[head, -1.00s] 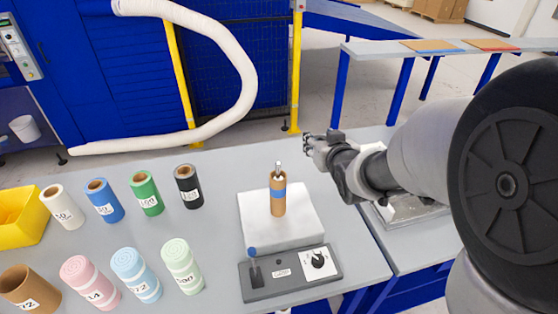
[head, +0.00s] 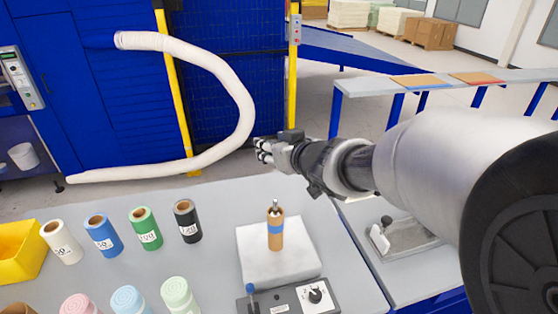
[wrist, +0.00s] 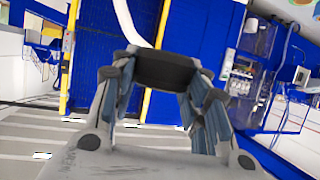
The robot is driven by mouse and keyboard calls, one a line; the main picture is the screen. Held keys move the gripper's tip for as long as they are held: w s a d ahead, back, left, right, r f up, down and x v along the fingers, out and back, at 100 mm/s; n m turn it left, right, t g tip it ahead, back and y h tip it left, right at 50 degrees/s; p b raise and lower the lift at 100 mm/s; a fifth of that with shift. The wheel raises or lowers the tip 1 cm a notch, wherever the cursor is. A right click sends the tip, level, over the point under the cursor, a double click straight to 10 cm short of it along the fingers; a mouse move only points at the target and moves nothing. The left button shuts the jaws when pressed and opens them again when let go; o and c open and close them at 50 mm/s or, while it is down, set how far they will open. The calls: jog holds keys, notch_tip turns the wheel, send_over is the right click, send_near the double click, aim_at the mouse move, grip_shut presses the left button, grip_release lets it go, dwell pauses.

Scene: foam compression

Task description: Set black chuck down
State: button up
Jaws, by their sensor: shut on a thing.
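My gripper (head: 264,150) is raised in the head view, above and beyond the white block (head: 256,262) on the table. In the wrist view its two fingers are shut on a black piece (wrist: 163,70), which appears to be the black chuck, held level between the fingertips. The chuck is too small to make out in the head view. A brown tube with a blue band (head: 275,230) and a metal tip stands upright on the white block, below my gripper and apart from it.
Black (head: 186,222), green (head: 145,230), blue (head: 103,236) and white (head: 62,243) rolls stand on the left of the table, with foam rolls in front. A control box (head: 289,298) with a lever is nearest. A yellow bin (head: 18,255) is far left. Bare table lies behind the block.

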aim_at(276, 205)
notch_tip(276, 205, down, 19)
jog(key=b, duration=0.8)
jog(key=shift+r, duration=0.2)
jog(key=shift+f, duration=0.1)
jog(key=shift+f+b, duration=0.15)
jog(key=shift+b, duration=0.25)
jog(key=o, duration=1.1)
